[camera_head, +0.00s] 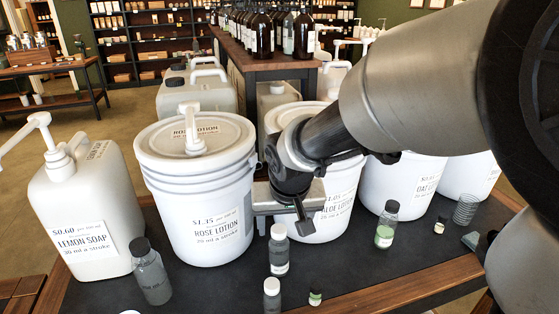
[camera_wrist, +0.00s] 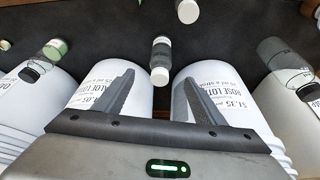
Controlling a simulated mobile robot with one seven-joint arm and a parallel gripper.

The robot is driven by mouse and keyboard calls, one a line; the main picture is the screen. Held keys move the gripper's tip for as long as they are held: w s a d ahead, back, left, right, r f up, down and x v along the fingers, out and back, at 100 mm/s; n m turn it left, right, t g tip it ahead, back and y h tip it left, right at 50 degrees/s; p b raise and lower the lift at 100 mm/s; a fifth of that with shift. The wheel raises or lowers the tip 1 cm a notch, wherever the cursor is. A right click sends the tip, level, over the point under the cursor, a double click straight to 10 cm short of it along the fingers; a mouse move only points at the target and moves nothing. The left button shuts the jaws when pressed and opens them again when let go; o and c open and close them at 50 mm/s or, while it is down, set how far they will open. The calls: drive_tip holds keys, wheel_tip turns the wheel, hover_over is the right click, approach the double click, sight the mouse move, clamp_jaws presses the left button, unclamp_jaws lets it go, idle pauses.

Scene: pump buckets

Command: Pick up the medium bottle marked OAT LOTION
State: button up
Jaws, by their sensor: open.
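No bottle's marking is readable enough to pick out OAT LOTION. In the wrist view this bottle (camera_wrist: 161,55) appears beyond and between the spread fingertips, not gripped. My gripper (camera_head: 300,212) is open and empty, in front of the ALOE LOTION bucket; its fingers also show in the wrist view (camera_wrist: 158,79). A bottle with green content and a dark cap (camera_head: 385,228) stands to the right, also at the left of the wrist view (camera_wrist: 46,57).
A white-capped bottle (camera_head: 271,297) and a tiny jar (camera_head: 315,297) stand at the front. A larger black-capped bottle (camera_head: 151,277) stands left. ROSE LOTION (camera_head: 208,200) and OAT LOTION (camera_head: 412,180) buckets and a LEMON SOAP jug (camera_head: 85,205) line the back. Dark mat between is partly clear.

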sight(281, 243)
drive_tip(key=b+x, duration=0.2)
drive_tip(key=x, duration=0.8)
drive_tip(key=shift+s+f, duration=0.1)
drive_tip(key=shift+f, duration=0.05)
drive_tip(key=shift+b+x, duration=1)
drive_tip(key=shift+x, duration=1.8)
drive_tip(key=shift+a, duration=0.15)
drive_tip(key=c, duration=1.1)
